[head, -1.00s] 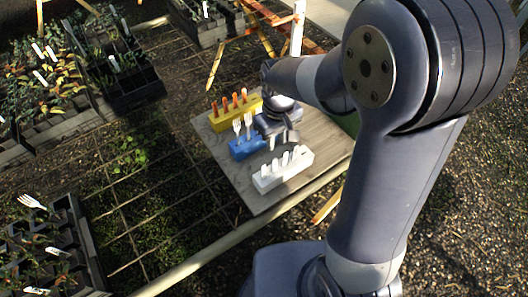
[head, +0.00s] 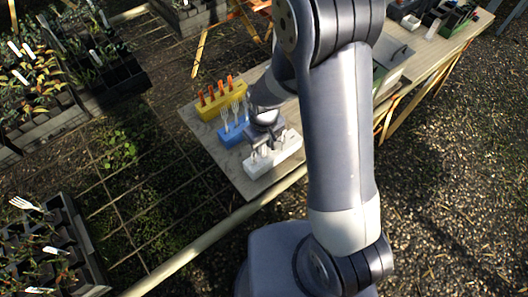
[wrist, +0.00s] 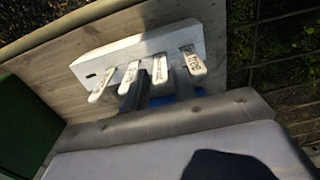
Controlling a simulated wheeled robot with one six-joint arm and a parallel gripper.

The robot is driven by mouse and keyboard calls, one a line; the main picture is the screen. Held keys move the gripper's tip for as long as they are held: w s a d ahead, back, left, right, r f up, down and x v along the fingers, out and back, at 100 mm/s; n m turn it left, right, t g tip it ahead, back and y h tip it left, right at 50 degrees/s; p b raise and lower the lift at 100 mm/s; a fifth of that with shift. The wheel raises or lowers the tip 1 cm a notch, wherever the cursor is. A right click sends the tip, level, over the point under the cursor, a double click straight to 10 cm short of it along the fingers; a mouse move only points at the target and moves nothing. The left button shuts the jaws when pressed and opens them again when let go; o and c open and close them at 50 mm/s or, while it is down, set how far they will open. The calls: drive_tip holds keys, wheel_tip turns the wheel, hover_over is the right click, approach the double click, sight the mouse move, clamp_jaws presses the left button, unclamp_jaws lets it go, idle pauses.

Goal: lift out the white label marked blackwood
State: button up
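A white block (wrist: 78,70) holds a row of several white labels in the wrist view; it also shows in the head view (head: 291,152) at the front of the board. Their lettering is too small and slanted to read surely, so I cannot tell which is marked blackwood. My gripper (wrist: 159,88) is over the row, fingers apart, with one white label (wrist: 160,68) standing between them. Gaps seem to show at its sides. In the head view, my gripper (head: 262,150) is low at the white block, and my arm hides part of the board.
A blue block (head: 230,137) with white forks stands behind the white block. A yellow block (head: 209,111) with orange-handled tools stands further back. All are on a wooden board (head: 228,170). Black plant trays (head: 75,225) lie to the left.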

drive_tip(key=shift+f, duration=0.3)
clamp_jaws()
idle(0.4)
